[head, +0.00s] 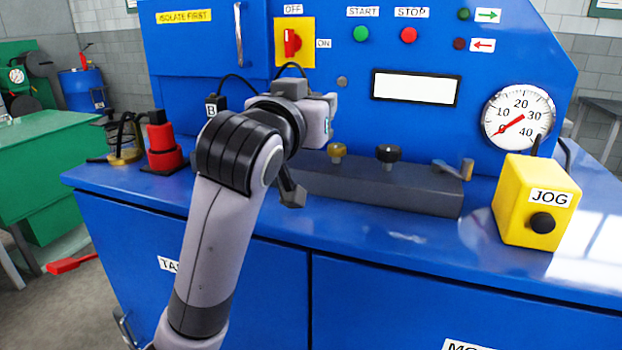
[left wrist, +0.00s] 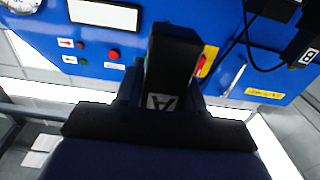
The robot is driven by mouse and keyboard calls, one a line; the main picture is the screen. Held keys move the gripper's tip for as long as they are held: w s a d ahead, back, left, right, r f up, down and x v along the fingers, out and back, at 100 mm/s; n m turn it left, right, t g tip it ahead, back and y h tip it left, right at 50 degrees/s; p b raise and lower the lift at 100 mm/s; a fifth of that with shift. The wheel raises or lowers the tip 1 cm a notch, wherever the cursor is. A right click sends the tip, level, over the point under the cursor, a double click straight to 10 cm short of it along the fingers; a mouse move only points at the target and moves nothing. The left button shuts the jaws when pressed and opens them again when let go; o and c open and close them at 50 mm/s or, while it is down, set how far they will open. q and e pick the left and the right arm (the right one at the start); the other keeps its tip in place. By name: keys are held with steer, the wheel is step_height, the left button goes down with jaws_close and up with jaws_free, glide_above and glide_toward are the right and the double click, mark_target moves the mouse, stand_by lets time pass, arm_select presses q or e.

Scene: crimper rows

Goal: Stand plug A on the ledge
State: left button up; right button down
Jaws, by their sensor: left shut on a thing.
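Plug A (left wrist: 172,60), a black block with a white "A" label, is held in my left gripper (left wrist: 165,92) in the left wrist view, which looks upside down at the panel. My left gripper is shut on it. In the head view my left arm reaches over the blue ledge (head: 400,236) in front of the panel, and its wrist largely hides the fingertips and the plug. The plug appears raised, and I cannot tell its gap to the ledge. My right gripper is not in view.
Plug B (head: 211,106) stands behind my arm, and a cable arches above it. A red stacked object (head: 163,148) stands at the left. A dark bar with knobs (head: 380,184) lies along the back. A yellow JOG box (head: 535,200) stands at the right. The front middle is clear.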

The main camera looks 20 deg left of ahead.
arm_select(q)
step_height(320, 180, down, 10)
steer(key=shift+f+b, duration=0.2)
steer(key=shift+b, duration=0.5)
steer(key=shift+f, duration=0.35)
steer(key=shift+f, duration=0.15)
steer(key=o, duration=1.1)
